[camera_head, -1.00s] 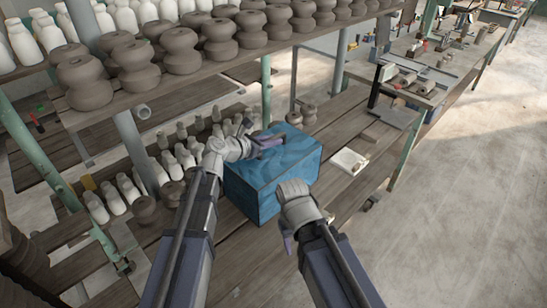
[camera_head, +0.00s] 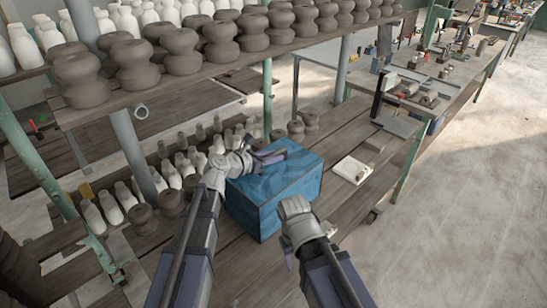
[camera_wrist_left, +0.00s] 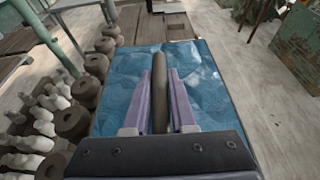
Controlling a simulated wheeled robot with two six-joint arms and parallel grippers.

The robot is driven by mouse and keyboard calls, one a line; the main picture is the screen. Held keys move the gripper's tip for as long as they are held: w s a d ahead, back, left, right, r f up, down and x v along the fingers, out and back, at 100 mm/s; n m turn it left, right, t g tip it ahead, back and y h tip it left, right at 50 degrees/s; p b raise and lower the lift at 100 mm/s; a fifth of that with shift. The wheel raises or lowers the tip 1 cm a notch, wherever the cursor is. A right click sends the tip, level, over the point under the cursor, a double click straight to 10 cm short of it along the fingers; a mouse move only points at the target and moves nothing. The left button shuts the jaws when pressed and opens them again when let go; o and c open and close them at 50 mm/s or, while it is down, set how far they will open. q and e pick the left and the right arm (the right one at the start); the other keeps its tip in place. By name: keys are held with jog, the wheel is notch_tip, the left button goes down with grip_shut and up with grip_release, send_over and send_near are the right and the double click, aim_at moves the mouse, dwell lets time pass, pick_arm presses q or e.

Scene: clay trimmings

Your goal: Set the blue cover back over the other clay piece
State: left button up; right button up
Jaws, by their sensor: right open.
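The blue cover (camera_head: 285,190) is a box-shaped sheet form over the plank bench, in the middle of the head view. Its creased top also shows in the left wrist view (camera_wrist_left: 115,85). My left gripper (camera_head: 272,157) is above the cover's top. In the wrist view its two purple fingers (camera_wrist_left: 161,95) lie close along both sides of a dark bar on top of the cover and look shut on it. My right gripper (camera_head: 290,252) is low beside the cover's near right side, apart from it and mostly hidden by its own wrist. Anything under the cover is hidden.
Two brown clay pots (camera_head: 303,126) stand just behind the cover. White bottles (camera_head: 185,165) and more brown pots (camera_wrist_left: 72,122) crowd its left. A white slab (camera_head: 352,170) lies right of it. An upper shelf (camera_head: 200,80) of pots overhangs. Bench planks at right are partly clear.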

pick_arm(q)
jog(key=o, duration=0.4)
jog(key=shift+r, duration=0.1)
